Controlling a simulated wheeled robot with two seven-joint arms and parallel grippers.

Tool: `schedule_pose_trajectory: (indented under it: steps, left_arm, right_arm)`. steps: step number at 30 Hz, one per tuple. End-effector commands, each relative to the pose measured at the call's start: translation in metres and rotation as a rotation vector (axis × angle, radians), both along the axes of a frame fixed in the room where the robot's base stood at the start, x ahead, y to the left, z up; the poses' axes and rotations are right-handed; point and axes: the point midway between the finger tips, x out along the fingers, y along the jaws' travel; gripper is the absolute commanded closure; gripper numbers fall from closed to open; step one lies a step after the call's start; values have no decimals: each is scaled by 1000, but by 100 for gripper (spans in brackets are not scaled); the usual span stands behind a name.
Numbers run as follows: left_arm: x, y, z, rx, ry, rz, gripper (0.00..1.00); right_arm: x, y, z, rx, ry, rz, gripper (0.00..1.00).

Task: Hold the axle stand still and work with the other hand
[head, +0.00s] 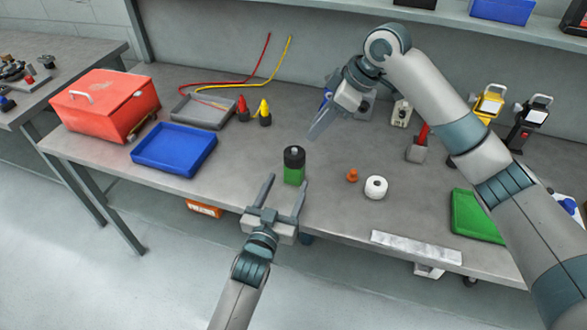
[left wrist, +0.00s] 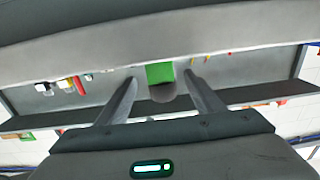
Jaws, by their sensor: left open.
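The axle stand, as far as I can judge, is the green block (head: 294,175) with a black round top (head: 294,156) and a small pale centre. It stands upright near the front edge of the bench. My left gripper (head: 285,184) is open in front of it, its two fingers pointing at it from the near side. In the left wrist view the green block (left wrist: 160,72) shows between the fingertips, with a gap at each side. My right gripper (head: 318,130) hangs above the bench behind and right of the stand; its jaw opening is unclear.
An orange part (head: 352,176) and a white roll (head: 376,188) lie right of the stand. A blue tray (head: 175,150), a grey tray (head: 203,111) and a red toolbox (head: 104,105) are at left. A green tray (head: 475,217) is at right, a metal strip (head: 416,247) at the front edge.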

Motion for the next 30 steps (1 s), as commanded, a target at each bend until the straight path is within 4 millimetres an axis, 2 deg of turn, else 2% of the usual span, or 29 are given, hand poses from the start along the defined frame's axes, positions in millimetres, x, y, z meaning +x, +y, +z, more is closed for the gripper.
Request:
schedule_pose_trajectory:
  steps: [6,12,18,26,27,30]
  left_arm:
    - [35,-11,1,-1,-1,0,39]
    - [56,-17,0,1,0,0,39]
    - [64,-20,0,0,0,0,39]
    - [65,-20,0,0,0,0,39]
    - [65,-20,0,0,0,0,41]
    - [65,-20,0,0,0,0,65]
  right_arm:
    - [0,0,0,0,0,0,69]
    - [0,0,0,0,0,0,69]
    - [0,0,0,0,0,0,69]
    - [0,0,0,0,0,0,69]
    - [0,0,0,0,0,0,69]
    - [0,0,0,0,0,0,69]
